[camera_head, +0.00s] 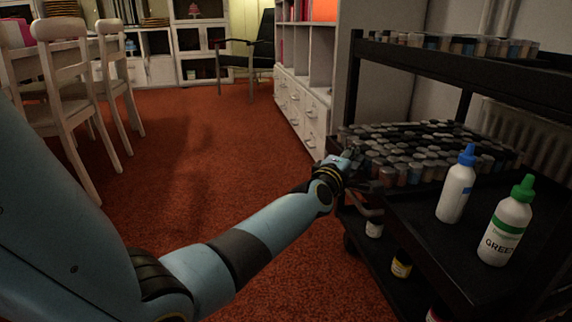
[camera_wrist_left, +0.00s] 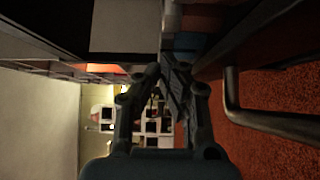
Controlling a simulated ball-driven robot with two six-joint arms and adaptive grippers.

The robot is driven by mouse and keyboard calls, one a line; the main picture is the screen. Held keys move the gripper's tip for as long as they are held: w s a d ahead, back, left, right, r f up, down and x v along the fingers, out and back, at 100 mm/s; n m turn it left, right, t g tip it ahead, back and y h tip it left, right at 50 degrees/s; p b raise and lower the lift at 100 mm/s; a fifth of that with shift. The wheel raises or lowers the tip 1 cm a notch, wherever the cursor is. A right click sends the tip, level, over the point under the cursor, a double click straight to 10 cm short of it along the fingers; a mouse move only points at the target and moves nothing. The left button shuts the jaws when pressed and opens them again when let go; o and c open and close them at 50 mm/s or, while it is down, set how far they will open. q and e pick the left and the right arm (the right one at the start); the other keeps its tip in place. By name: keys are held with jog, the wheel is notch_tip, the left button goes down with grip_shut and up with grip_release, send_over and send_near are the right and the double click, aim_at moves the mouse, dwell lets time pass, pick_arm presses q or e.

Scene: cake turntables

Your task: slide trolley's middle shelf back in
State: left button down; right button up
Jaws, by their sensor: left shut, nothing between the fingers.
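The black trolley (camera_head: 354,85) stands at the right in the head view. Its middle shelf (camera_head: 415,215) carries rows of small lidded jars (camera_head: 425,150), a white bottle with a blue cap (camera_head: 455,194) and one with a green cap (camera_head: 505,232). A bar handle (camera_head: 366,209) shows by the shelf's left end; in the left wrist view a bar handle (camera_wrist_left: 235,112) lies right of the fingers. My left gripper (camera_head: 352,155) is shut and empty at the shelf's left end, near the jars. Contact with the shelf is unclear. The fingers also show in the wrist view (camera_wrist_left: 168,70).
The top shelf (camera_head: 460,68) holds more jars. Small containers (camera_head: 401,264) stand on the lower level. A white drawer cabinet (camera_head: 302,108) is behind the trolley's left side. White chairs (camera_head: 68,100) stand at the left. The orange carpet (camera_head: 210,160) between is clear.

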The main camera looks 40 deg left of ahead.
aim_at(377, 153)
pick_arm(q)
jog(key=w+d, duration=0.3)
jog(key=w, duration=0.1)
jog(key=shift+w+d+b, duration=0.25)
jog(key=shift+d+b, duration=0.1)
jog(key=shift+d, duration=0.05)
jog(key=shift+w+d, duration=0.1)
pick_arm(e)
jog(key=shift+s+a+f+t, duration=0.1)
jog(key=shift+s+f+t, duration=0.1)
jog(key=shift+f+t, duration=0.25)
pick_arm(q)
jog(key=shift+w+r, duration=0.1)
jog(key=shift+r, duration=0.05)
pick_arm(e)
jog(key=shift+r, duration=0.1)
